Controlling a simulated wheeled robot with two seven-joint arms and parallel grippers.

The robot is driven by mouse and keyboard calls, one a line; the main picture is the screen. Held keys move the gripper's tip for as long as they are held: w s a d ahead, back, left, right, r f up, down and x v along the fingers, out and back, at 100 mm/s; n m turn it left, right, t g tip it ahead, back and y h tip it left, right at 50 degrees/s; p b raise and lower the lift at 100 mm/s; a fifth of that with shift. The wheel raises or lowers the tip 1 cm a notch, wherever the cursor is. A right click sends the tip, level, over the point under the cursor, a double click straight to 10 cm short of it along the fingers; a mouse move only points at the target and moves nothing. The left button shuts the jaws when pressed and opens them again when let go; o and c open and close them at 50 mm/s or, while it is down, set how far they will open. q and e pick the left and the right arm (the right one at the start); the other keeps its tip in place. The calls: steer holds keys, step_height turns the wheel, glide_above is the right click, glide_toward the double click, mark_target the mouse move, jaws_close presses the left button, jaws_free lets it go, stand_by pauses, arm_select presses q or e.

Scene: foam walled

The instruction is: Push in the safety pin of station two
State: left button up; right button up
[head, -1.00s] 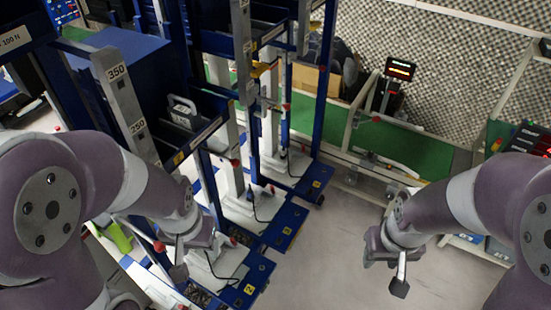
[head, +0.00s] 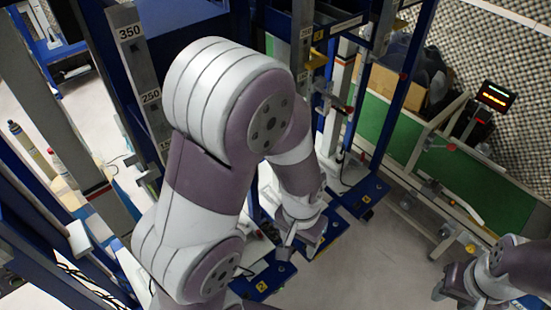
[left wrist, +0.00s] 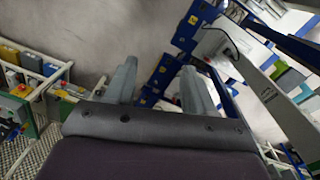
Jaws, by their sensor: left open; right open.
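Blue test stations stand in a row in the head view, each with a blue foot carrying a yellow number plate. The nearest plate (head: 261,286) seems to read 2; the others are too small to read surely. A small red knob (head: 349,110) shows on a far station; I cannot tell whether it is the safety pin of station two. My left gripper (head: 290,242) is open and empty above the station feet, and its arm hides much of the row. In the left wrist view its two fingers (left wrist: 160,82) stand apart with nothing between. My right gripper (head: 455,290) is open at the lower right.
A ruler post (head: 133,60) with numbers stands at the upper left. A green-panelled conveyor frame (head: 420,160) and a small lit display (head: 495,96) are at the right. Bare grey floor (head: 370,265) lies between the stations and my right gripper.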

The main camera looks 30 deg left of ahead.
arm_select(q)
steer(key=w+d+f+n+t+y+b, duration=0.1)
steer(key=w+d+f+t, duration=0.25)
steer(key=w+f, duration=0.35)
steer(key=w+d+f+n+t+y+b, duration=0.1)
steer(key=w+d+f+t+b, duration=0.25)
steer(key=w, duration=0.55)
steer(key=w+a+n+t+y+p, duration=0.1)
steer(key=w+a+n+t+y, duration=0.15)
steer(key=a+y, duration=0.5)
steer(key=s+a+r+n+g+y, duration=0.1)
steer(key=s+a+r+g+y, duration=0.3)
steer(key=r+y, duration=0.5)
steer(key=shift+t+h, duration=0.65)
steer(key=p+x, duration=0.1)
steer(key=x, duration=0.3)
steer(key=p+x, duration=0.1)
steer(key=x, duration=0.3)
steer(key=r+p+x, duration=0.1)
steer(key=p+x, duration=0.1)
steer(key=x, duration=0.2)
steer(key=shift+w+a, duration=0.15)
steer(key=shift+a, duration=0.15)
steer(key=shift+w+a+f, duration=0.1)
steer(key=shift+w+a, duration=0.1)
